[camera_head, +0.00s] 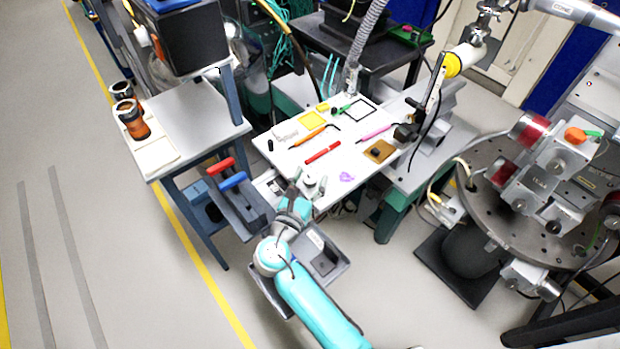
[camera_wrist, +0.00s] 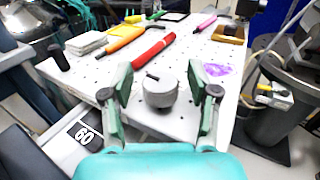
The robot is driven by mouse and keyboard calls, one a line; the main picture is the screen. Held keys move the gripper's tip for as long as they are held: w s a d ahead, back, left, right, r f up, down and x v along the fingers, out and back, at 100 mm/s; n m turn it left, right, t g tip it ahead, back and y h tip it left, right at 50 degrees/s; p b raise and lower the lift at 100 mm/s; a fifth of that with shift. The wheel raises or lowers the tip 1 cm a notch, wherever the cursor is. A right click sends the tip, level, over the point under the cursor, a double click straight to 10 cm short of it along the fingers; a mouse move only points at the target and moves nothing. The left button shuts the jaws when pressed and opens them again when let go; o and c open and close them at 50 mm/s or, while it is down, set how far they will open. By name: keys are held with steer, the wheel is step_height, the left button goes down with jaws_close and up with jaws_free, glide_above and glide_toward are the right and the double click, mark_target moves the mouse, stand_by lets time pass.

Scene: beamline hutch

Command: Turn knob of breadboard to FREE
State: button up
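The breadboard (camera_head: 284,155) is a white perforated plate, seen from above in the head view; it also fills the middle of the wrist view (camera_wrist: 180,118). A round grey knob (camera_wrist: 160,90) stands near the board's front edge, with a dark pointer mark on its top toward the upper left. The knob also shows small in the head view (camera_head: 310,181). My gripper (camera_wrist: 163,86) is open, with one finger on each side of the knob and gaps between. In the head view my gripper (camera_head: 303,183) reaches the board's front edge. No FREE lettering is readable.
On the board lie a red marker (camera_head: 323,152), an orange tool (camera_head: 308,137), a pink pen (camera_head: 374,132), a purple piece (camera_head: 347,177) and a brown block (camera_head: 380,151). A side table (camera_head: 195,115) stands left. A round metal stage (camera_head: 500,215) stands right.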

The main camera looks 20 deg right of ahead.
jaws_close()
steer(key=shift+d+n+t+y, duration=0.1)
steer(key=shift+n+t+y, duration=0.5)
steer(key=shift+y, duration=0.1)
steer(key=shift+o, duration=0.8)
jaws_free()
steer(key=v, duration=1.2)
